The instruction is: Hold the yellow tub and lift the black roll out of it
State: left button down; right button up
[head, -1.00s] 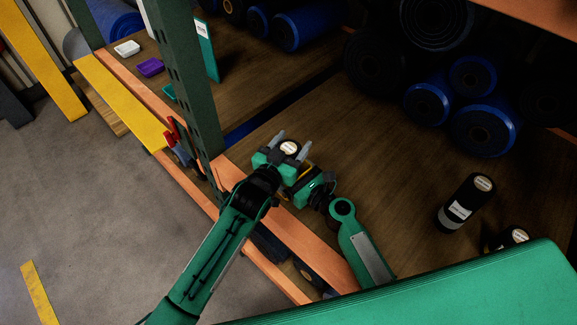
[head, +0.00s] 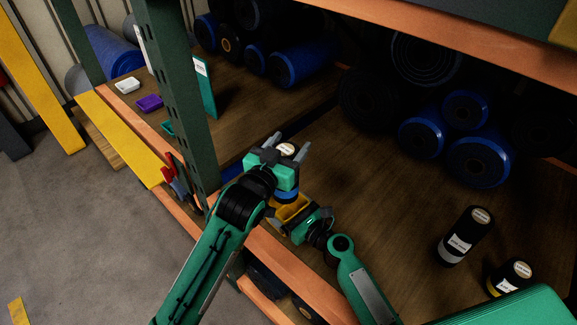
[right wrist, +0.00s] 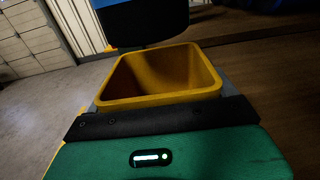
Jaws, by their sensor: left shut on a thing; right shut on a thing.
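The black roll (head: 287,149) has a pale label on its top end and is upright in my left gripper (head: 289,146), which is shut on it. In the right wrist view the roll (right wrist: 150,28) shows as a dark body with a blue band, above the yellow tub. The yellow tub (head: 291,211) also fills the middle of the right wrist view (right wrist: 160,75); its mouth is open upward and its visible inside looks empty. My right gripper (right wrist: 160,118) is shut on the tub's near side. My left gripper hides much of the roll in the head view.
A wooden shelf (head: 370,225) has an orange front beam (head: 300,278) and a green post (head: 180,100) left of my arms. Another black roll (head: 464,236) and a labelled roll (head: 512,275) stand at the right. Several blue rolls (head: 478,160) lie at the back.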

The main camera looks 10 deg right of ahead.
pick_arm(q)
notch_tip(320, 180, up, 6)
jog(key=shift+r, duration=0.15)
pick_arm(e)
jog(key=o, duration=0.8)
jog(key=v, duration=1.2)
jog(key=shift+f, duration=0.1)
jog(key=shift+s+a, duration=0.1)
